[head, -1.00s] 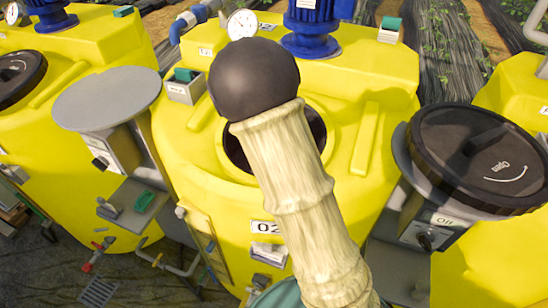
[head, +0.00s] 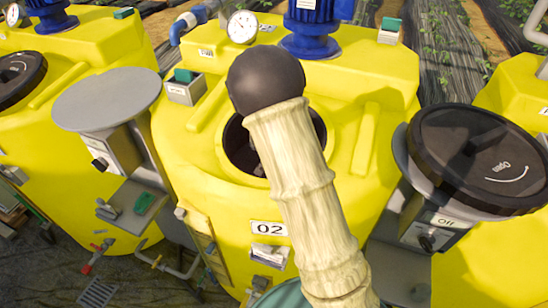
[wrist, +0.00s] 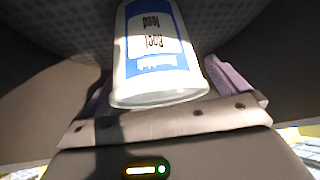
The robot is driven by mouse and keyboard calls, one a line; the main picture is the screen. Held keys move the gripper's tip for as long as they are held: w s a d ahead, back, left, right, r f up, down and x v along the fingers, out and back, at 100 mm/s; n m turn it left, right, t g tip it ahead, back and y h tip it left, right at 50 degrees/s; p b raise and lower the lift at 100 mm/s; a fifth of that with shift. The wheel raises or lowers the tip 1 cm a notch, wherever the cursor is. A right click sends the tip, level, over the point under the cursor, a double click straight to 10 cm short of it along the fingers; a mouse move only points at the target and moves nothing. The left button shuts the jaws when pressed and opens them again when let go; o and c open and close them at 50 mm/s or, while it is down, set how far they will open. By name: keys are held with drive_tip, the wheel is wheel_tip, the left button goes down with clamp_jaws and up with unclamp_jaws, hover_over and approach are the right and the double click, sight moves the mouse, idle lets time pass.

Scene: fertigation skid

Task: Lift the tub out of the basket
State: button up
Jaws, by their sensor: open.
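The tub (wrist: 155,75) is white with a blue and white label whose print reads upside down in the wrist view. It stands between the two purple-grey fingers of my gripper (wrist: 163,90), which are apart, one on each side. I cannot tell whether either finger touches it. Behind it is a grey dotted surface (wrist: 235,25), perhaps the basket, whose full shape is hidden. In the head view my arm crosses the dark round opening (head: 238,148) of yellow tank 02 (head: 215,215); the gripper and tub are hidden there.
Dark walls (wrist: 45,85) close in on both sides in the wrist view. In the head view, a black lid (head: 478,150) rests on a stand at right and a grey round plate (head: 106,97) stands at left. A blue motor (head: 313,30) and a gauge (head: 242,27) sit behind the opening.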

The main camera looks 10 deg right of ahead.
drive_tip(key=shift+c, duration=0.2)
drive_tip(key=c, duration=0.9)
wheel_tip(320, 180, up, 10)
drive_tip(key=p, duration=0.3)
idle(0.4)
